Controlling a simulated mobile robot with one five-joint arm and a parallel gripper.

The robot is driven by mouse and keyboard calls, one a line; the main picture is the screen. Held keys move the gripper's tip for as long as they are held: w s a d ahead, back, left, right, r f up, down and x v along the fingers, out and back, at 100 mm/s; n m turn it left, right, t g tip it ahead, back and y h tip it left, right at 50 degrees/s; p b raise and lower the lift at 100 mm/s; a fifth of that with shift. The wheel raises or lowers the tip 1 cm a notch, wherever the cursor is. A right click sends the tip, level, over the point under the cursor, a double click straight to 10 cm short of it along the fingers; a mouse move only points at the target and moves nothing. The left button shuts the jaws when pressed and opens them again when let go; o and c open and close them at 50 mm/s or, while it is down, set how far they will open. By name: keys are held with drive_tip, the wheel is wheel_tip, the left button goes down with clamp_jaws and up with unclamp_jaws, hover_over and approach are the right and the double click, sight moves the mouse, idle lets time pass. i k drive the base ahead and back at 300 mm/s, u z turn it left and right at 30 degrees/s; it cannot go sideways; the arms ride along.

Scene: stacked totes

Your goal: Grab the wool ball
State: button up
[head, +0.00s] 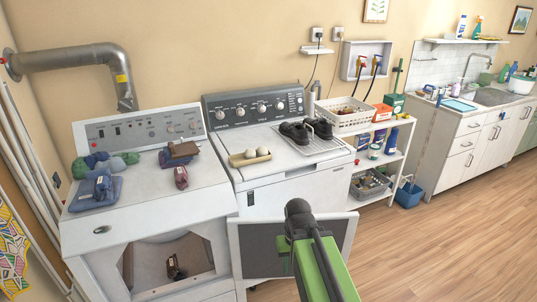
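Small pale, off-white balls, which look like wool balls (251,153), sit in a shallow beige tray (262,155) on the front left part of the right machine's top. They are small in the head view, so their texture is hard to tell. My green and dark arm rises from the bottom of the view, in front of the right machine and well short of the tray. No gripper fingers can be made out. Nothing of mine touches the balls or the tray.
Dark shoes (294,132) lie on a wire rack (315,146) right of the tray. The left machine (145,185) carries folded cloths and a green-blue bundle (103,163). An open door (262,250) hangs in front. A white shelf (385,160) stands right; the wood floor (450,230) is clear.

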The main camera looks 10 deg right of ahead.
sight(261, 151)
drive_tip(key=u, duration=0.2)
drive_tip(key=i, duration=0.6)
drive_tip(key=u, duration=1.05)
drive_tip(key=k, duration=0.15)
drive_tip(key=u, duration=3.1)
drive_tip(key=k, duration=1.95)
drive_tip(key=z, duration=0.95)
